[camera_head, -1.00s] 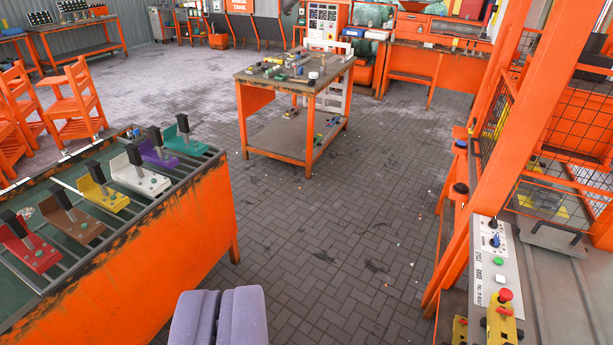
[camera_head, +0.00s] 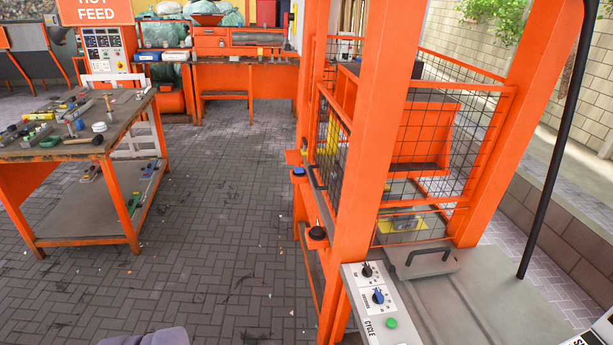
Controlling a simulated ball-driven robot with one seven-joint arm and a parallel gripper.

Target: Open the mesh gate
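The orange-framed machine (camera_head: 366,130) stands right of centre, with black wire mesh on several sides. One narrow mesh panel (camera_head: 330,160) faces left, and a wider mesh panel (camera_head: 468,130) is on the right. I cannot tell which panel is the gate; the front post hides part of the mesh. A grey plate with a black bar handle (camera_head: 424,258) lies at the foot of the mesh. Only a purple tip of my gripper (camera_head: 160,338) shows at the bottom edge, well left of the machine and apart from it. Its opening is out of sight.
A control panel (camera_head: 372,300) with knobs and a green button is in front of the machine. An orange worktable (camera_head: 90,150) with tools stands at left. A black pole (camera_head: 552,150) rises at right. The paved floor (camera_head: 210,225) between worktable and machine is clear.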

